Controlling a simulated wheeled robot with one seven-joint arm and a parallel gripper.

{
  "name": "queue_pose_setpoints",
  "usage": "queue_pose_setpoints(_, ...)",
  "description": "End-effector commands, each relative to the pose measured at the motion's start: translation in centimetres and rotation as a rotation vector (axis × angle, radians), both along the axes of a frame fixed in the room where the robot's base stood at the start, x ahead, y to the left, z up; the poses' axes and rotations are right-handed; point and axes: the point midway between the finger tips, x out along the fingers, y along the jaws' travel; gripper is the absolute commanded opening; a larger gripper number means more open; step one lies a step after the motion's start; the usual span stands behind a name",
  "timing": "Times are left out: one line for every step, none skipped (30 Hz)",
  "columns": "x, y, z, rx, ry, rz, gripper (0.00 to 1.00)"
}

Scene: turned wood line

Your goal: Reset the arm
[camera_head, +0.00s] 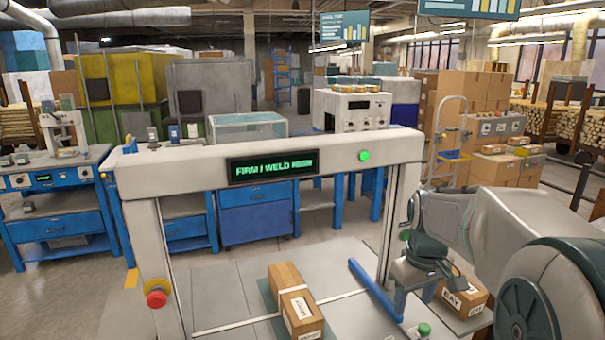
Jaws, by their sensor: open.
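My arm reaches in from the right edge, its pale and dark green links bent over the right side of the work table. My gripper (412,292) hangs at its end, pointing down, just right of a blue bar (372,287). It is open, and I see nothing held in it. The fingertips are small and partly blurred against the table and boxes. A labelled cardboard box (461,296) lies close to its right. Another long cardboard box (295,298) lies farther left on the table, apart from the gripper.
A grey gate frame (190,163) spans the table, with a lit display (273,167) and a green lamp (364,156). A red stop button (157,299) is on its left post. A green button (424,329) stands near the front. Table surface between the long box and blue bar is clear.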

Motion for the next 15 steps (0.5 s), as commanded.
queue_pose_setpoints(-1.6, 1.0, 0.3, 0.002, -0.016, -0.023, 0.52)
queue_pose_setpoints(-2.4, 1.5, 0.4, 0.004, -0.025, -0.040, 0.52)
queue_pose_setpoints(-3.5, 2.2, 0.4, 0.008, -0.035, -0.063, 0.52)
queue_pose_setpoints(-4.4, 2.6, 0.4, 0.011, -0.042, -0.081, 0.52)
queue_pose_setpoints(-5.3, 3.1, 0.3, 0.015, -0.051, -0.098, 0.52)
queue_pose_setpoints(-6.4, 3.6, 0.2, 0.019, -0.062, -0.122, 0.52)
queue_pose_setpoints(-7.3, 4.0, 0.1, 0.023, -0.069, -0.139, 0.52)
queue_pose_setpoints(-8.1, 4.4, 0.0, 0.029, -0.077, -0.156, 0.52)
queue_pose_setpoints(-9.3, 4.9, -0.2, 0.035, -0.088, -0.179, 0.52)
queue_pose_setpoints(-10.1, 5.2, -0.4, 0.041, -0.096, -0.197, 0.52)
queue_pose_setpoints(-11.0, 5.6, -0.6, 0.047, -0.102, -0.213, 0.52)
queue_pose_setpoints(-12.0, 5.9, -0.9, 0.053, -0.111, -0.235, 0.52)
queue_pose_setpoints(-12.7, 6.2, -1.2, 0.059, -0.118, -0.248, 0.52)
queue_pose_setpoints(-13.4, 6.4, -1.4, 0.064, -0.123, -0.262, 0.52)
queue_pose_setpoints(-14.2, 6.7, -1.7, 0.071, -0.129, -0.280, 0.52)
